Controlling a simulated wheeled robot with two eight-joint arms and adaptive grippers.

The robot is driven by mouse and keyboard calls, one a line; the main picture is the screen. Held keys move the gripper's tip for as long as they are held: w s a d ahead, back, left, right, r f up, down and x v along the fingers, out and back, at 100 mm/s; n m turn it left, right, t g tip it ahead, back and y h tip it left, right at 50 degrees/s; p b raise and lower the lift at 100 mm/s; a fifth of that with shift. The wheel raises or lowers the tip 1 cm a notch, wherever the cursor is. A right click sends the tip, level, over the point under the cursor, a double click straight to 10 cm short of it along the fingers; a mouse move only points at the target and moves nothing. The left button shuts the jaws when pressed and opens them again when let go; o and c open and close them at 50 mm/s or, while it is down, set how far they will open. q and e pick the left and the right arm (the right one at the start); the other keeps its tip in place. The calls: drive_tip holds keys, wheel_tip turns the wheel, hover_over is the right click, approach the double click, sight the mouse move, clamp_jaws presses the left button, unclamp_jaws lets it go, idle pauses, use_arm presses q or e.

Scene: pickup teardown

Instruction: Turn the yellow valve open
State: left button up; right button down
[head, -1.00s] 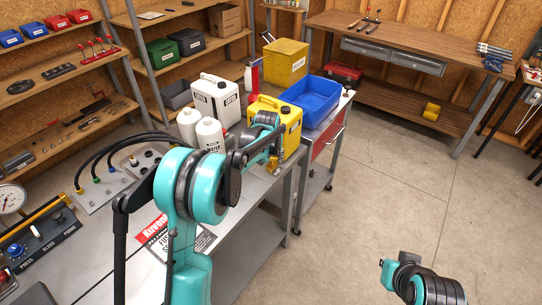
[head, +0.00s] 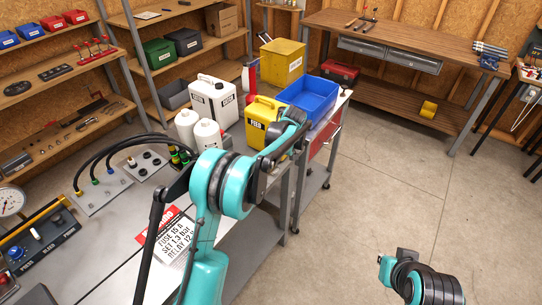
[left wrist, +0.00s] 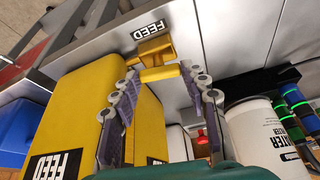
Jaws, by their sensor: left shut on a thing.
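The yellow valve (left wrist: 153,47) shows in the left wrist view, on a grey metal face beside a FEED label (left wrist: 149,30). Its yellow handle bar (left wrist: 160,73) lies between the fingertips of my left gripper (left wrist: 161,74), which is shut on it. In the head view the valve and the left fingers are hidden behind my left arm. A yellow FEED jug (head: 262,122) stands on the bench close to that arm; it also shows beside the left finger in the left wrist view (left wrist: 75,115). My right gripper (head: 384,266) is low at the right, away from the bench; its jaws are unclear.
White containers (head: 213,101) and white bottles (head: 208,135) stand on the bench left of the yellow jug. A blue bin (head: 309,96) sits on a cart behind it. A white WATER container (left wrist: 252,125) is close to the right finger. The floor to the right is clear.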

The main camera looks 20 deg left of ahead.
use_arm(q)
drive_tip(key=shift+w+n+g, duration=0.1)
drive_tip(key=shift+n+g, duration=0.3)
drive_tip(key=shift+n, duration=0.7)
drive_tip(key=o, duration=1.2)
drive_tip(key=shift+c, duration=0.2)
